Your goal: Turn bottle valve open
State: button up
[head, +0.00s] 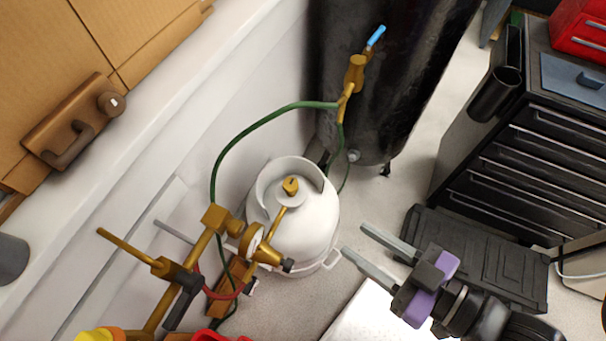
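A white gas bottle (311,228) stands on the floor in the middle of the head view. Its brass valve (290,186) sits on top, inside the white collar. I cannot tell the valve's turn position. A round gauge with brass fittings (253,240) is in front of the bottle, at its lower left. My gripper (352,242) is to the right of the bottle, with its two grey fingers apart and pointing left toward it. The gripper is open, with nothing between the fingers, and does not touch the valve.
A green hose (228,150) arcs from the brass fittings to a blue-handled valve (376,36) by a tall black tank (380,90). A dark drawer cabinet (535,150) stands at right. A black case (480,255) lies behind my gripper. A white wall ledge (150,120) runs along the left.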

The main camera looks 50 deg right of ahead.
aim_at(290, 184)
jog(key=k+l, duration=0.3)
jog(key=k, duration=0.2)
jog(key=k+l, duration=0.3)
jog(key=k, duration=0.15)
jog(key=l+u, duration=0.05)
